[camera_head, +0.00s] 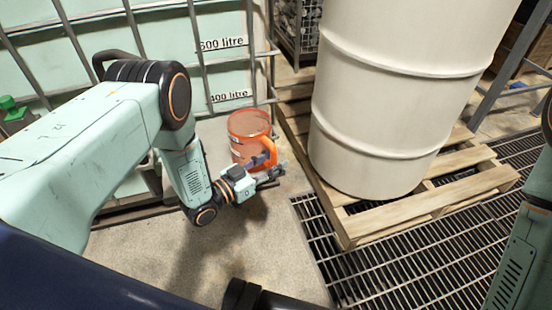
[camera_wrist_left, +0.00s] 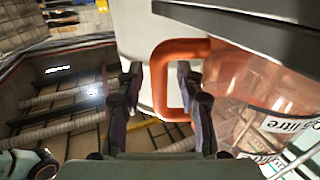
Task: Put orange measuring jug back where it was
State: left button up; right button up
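The orange measuring jug (camera_head: 247,124) is a see-through orange vessel with a solid orange handle. It looks upright between the caged tank and the pallet in the head view; its base is partly hidden, and I cannot tell whether it touches the floor. My left gripper (camera_head: 275,172) is at its handle side. In the left wrist view, the fingers of the gripper (camera_wrist_left: 160,97) are apart, with the upright bar of the jug's handle (camera_wrist_left: 160,80) between them and gaps visible on both sides. The jug's body (camera_wrist_left: 240,85) is to the right. My right gripper is out of view.
A caged tank with litre marks (camera_head: 223,75) stands behind the jug. A large cream drum (camera_head: 390,90) on a wooden pallet (camera_head: 375,222) stands to the right. Floor grating (camera_head: 330,262) lies in front of the pallet. Bare concrete floor (camera_head: 265,245) is clear in front of the jug.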

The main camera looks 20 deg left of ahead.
pick_arm(q)
jog(key=p+v, duration=0.3)
jog(key=v, duration=0.8)
jog(key=s+d+f+n+g+y, duration=0.35)
jog(key=s+f+g+y, duration=0.3)
jog(key=s, duration=0.25)
jog(key=s+a+r+n+g+y, duration=0.1)
jog(key=s+g, duration=0.3)
jog(key=s, duration=0.5)
jog(key=s+a+n+g+y, duration=0.2)
jog(key=s+g, duration=0.2)
jog(key=s, duration=0.6)
jog(key=shift+s+a+r+n, duration=0.15)
jog(key=shift+a+r+n, duration=0.15)
jog(key=shift+r+n, duration=0.05)
jog(key=shift+g+y, duration=0.25)
jog(key=shift+r+p, duration=1)
jog(key=shift+r, duration=0.2)
